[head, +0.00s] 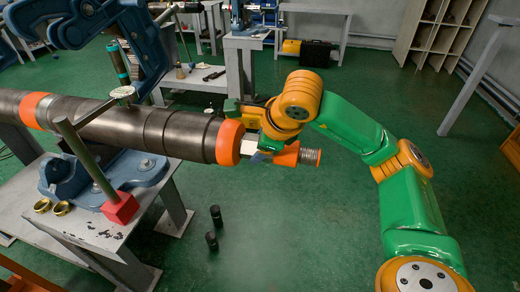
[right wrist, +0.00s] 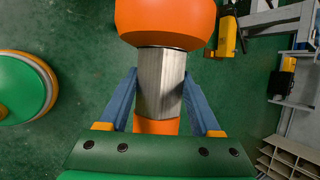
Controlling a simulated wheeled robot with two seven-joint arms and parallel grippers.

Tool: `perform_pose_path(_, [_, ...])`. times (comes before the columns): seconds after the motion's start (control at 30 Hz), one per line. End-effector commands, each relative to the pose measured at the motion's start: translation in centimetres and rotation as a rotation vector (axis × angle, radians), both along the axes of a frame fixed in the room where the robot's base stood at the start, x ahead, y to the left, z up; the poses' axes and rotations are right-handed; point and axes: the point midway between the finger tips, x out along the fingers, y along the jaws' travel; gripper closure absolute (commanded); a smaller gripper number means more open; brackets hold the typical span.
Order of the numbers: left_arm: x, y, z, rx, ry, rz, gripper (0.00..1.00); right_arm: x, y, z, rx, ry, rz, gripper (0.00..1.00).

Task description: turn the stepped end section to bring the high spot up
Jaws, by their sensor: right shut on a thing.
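A long dark pipe (head: 130,124) lies across the blue vise (head: 130,172), with a wide orange collar (head: 229,142) near its right end. The stepped end section goes on past this collar: a bare silver flat-sided part (head: 250,146), a smaller orange part (head: 286,154) and a threaded tip (head: 310,156). My right gripper (head: 264,154) is shut on the silver part. In the right wrist view its two blue fingers stand on both sides of the silver part (right wrist: 160,75), below the collar (right wrist: 165,20). The high spot cannot be made out. My left gripper is not in view.
The vise stands on a grey table (head: 95,225) with two brass rings (head: 60,208) and a red block (head: 120,208) on a rod. Two dark cylinders (head: 211,240) stand on the green floor. A back bench and shelves (head: 440,35) are farther off. The floor right of the table is mostly clear.

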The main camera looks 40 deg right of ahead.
Motion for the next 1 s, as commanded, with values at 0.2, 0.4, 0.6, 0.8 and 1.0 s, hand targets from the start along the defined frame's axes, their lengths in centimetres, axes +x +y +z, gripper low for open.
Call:
perform_pose_path(0.2, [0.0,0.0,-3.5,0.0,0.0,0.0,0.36,-0.1,0.3,-0.9,-0.138,-0.123,0.005,0.91])
perform_pose_path(0.4, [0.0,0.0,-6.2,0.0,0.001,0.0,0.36,-0.2,0.4,-1.0,-0.258,-0.227,0.003,0.91])
perform_pose_path(0.6, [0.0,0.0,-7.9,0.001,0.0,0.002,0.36,-0.3,0.4,-0.9,-0.355,-0.306,0.0,0.91])
perform_pose_path(0.8, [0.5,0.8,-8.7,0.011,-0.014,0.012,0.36,-0.4,0.5,-0.8,-0.416,-0.357,0.001,0.91])
perform_pose_path(1.0, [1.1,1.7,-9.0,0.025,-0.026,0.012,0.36,-0.4,0.5,-0.7,-0.445,-0.381,0.0,0.91])
